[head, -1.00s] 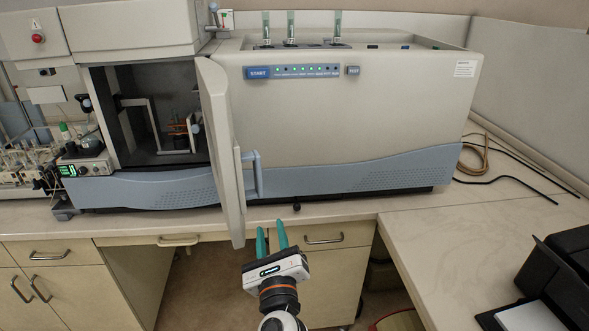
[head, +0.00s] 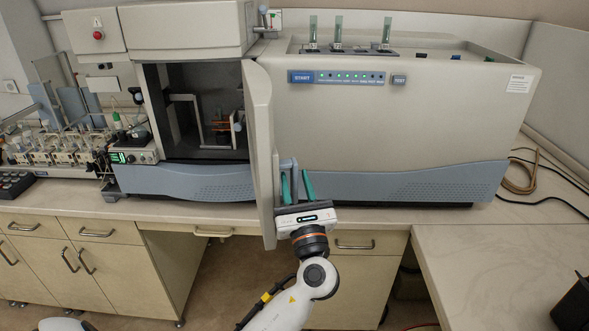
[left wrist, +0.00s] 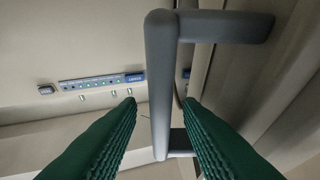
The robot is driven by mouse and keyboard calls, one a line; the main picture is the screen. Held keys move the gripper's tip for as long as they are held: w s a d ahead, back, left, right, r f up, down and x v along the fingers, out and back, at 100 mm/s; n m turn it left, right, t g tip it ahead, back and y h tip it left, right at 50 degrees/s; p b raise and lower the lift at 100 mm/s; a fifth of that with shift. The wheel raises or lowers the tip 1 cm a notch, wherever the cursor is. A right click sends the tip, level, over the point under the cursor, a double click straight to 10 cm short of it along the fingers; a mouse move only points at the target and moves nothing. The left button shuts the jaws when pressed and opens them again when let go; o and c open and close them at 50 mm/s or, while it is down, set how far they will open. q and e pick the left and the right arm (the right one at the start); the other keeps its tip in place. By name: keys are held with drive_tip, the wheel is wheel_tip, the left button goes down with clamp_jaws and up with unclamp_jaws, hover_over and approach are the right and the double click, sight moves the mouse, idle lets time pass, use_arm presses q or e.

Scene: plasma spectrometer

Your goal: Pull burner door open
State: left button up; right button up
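The burner door (head: 261,150) is a cream panel that stands swung open, seen nearly edge-on in the head view, with the dark burner chamber (head: 200,110) exposed to its left. Its blue-grey bar handle (head: 289,170) is on the door's right face. My left gripper (head: 296,178) is at the handle with its green fingers pointing up and apart. In the left wrist view, the handle's bar (left wrist: 160,85) lies between the open fingers, with a gap on each side. The right gripper is not in view.
The spectrometer's body (head: 400,130) stands right of the door, with a START button panel on its front. Glassware and a small meter (head: 132,156) stand at the left. The bench front (head: 90,200) has drawers and cupboards. The floor before the door looks clear.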

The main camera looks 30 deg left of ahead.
use_arm(q)
drive_tip(key=shift+x, duration=0.85)
drive_tip(key=shift+c, duration=0.4)
clamp_jaws()
drive_tip(key=s+a+m+t+h+p, duration=0.2)
drive_tip(key=s+a+m+t+h, duration=0.1)
drive_tip(key=s+a+h, duration=0.2)
drive_tip(key=shift+s+a+t, duration=0.4)
drive_tip(key=shift+s+a, duration=0.2)
drive_tip(key=shift+s, duration=0.2)
drive_tip(key=shift+o, duration=0.4)
unclamp_jaws()
